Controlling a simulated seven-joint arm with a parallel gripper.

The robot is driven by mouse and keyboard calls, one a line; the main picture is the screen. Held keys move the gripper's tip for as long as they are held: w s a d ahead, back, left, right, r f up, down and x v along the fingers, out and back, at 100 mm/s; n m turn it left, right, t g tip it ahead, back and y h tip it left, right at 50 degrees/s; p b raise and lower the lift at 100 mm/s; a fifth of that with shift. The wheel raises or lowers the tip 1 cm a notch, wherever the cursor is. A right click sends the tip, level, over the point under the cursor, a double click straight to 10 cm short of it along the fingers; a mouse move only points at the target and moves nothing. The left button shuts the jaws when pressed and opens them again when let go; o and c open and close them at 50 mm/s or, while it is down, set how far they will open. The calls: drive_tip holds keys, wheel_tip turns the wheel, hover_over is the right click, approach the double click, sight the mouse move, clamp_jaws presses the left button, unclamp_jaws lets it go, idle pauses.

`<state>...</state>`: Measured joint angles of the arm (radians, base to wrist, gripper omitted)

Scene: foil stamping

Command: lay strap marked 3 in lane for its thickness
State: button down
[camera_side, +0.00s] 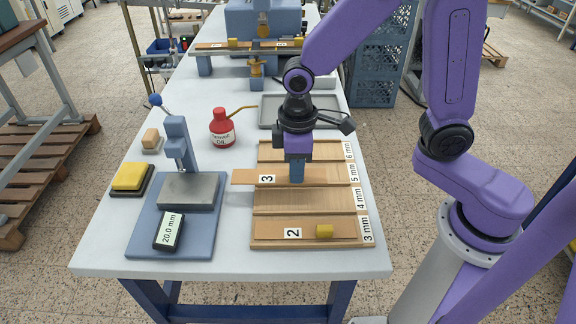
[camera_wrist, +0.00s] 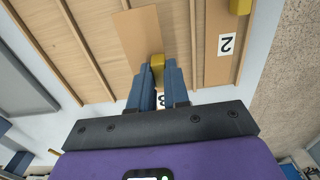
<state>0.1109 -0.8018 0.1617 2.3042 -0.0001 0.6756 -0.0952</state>
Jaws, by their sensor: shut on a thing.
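My gripper (camera_side: 297,179) is shut on the yellow knob (camera_wrist: 157,62) of the strap marked 3 (camera_side: 245,177). In the wrist view the brown strap (camera_wrist: 138,32) reaches away from the fingers, its label partly hidden between them. In the side view the strap is at the 5 mm lane of the wooden lane board (camera_side: 310,202), its left end sticking out past the board. I cannot tell whether it rests in the lane or hovers just above. The strap marked 2 (camera_side: 270,232), with its own yellow knob, lies in the 3 mm lane.
Left of the board stands a thickness gauge (camera_side: 185,190) with a blue lever and a display reading 20.0 mm. A red oil can (camera_side: 222,129), a yellow pad (camera_side: 130,177) and a grey tray (camera_side: 268,112) are nearby. The 4 mm lane (camera_side: 300,201) looks empty.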

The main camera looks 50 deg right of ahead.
drive_tip(key=shift+r, duration=0.15)
idle(0.4)
drive_tip(key=shift+s+d, duration=0.25)
drive_tip(key=shift+d, duration=0.05)
drive_tip(key=shift+s+d, duration=3.4)
drive_tip(key=shift+s, duration=0.05)
drive_tip(key=shift+r, duration=0.15)
drive_tip(key=shift+r, duration=1.85)
